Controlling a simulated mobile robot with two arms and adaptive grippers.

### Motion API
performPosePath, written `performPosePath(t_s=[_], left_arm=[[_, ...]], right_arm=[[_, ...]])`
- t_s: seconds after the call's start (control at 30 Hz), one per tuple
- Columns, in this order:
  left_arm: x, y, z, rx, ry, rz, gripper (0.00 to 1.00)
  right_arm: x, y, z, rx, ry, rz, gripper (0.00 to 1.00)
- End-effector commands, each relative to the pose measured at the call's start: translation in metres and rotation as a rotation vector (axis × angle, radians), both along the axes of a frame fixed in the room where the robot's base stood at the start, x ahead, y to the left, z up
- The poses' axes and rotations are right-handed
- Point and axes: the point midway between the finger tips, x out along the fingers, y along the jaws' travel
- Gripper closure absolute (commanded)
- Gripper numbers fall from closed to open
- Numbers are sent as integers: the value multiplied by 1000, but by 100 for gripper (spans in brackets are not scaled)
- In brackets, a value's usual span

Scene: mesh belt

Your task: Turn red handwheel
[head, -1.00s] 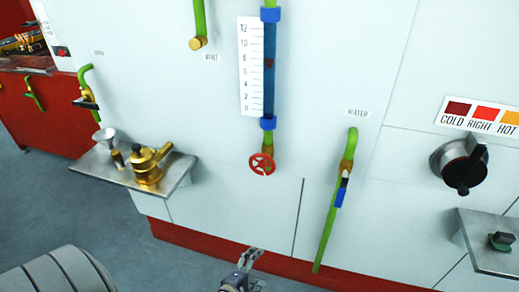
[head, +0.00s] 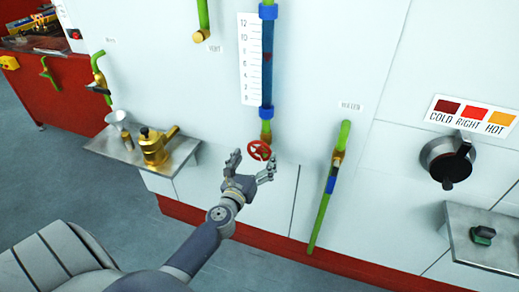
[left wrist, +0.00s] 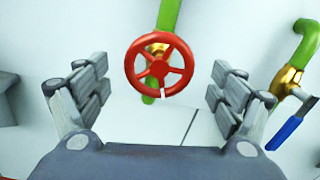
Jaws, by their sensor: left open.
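The red handwheel (head: 259,150) is at the bottom of the vertical gauge pipe on the white panel. In the left wrist view the red handwheel (left wrist: 159,64) is round and spoked, with a small white mark on its lower rim. My left gripper (head: 250,167) is open just below and in front of it. In the left wrist view the fingers of my left gripper (left wrist: 160,95) are spread on either side of the wheel, with gaps on both sides and no visible contact. My right gripper is not in view.
A green pipe with a blue-handled valve (head: 332,180) is to the right of the wheel. A metal shelf (head: 102,143) with a brass fitting (head: 155,147) is to the left. A black knob (head: 447,160) and a second shelf (head: 481,257) are at the right.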

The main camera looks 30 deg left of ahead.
Motion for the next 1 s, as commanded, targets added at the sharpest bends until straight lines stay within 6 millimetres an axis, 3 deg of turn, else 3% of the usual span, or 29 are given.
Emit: performPosePath(t_s=[0.1,0.3,0.63,0.67,0.83,1.0], left_arm=[[19,5,1,1,-1,-1,13],[36,9,0,1,0,-1,13],[40,10,-1,2,1,-1,13],[40,10,-1,2,1,0,15],[40,10,-1,2,1,0,54],[40,10,-1,2,1,0,58]], right_arm=[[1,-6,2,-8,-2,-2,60],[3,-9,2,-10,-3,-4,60],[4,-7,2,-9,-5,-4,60],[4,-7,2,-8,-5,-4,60],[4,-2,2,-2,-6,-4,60],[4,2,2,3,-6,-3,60]])
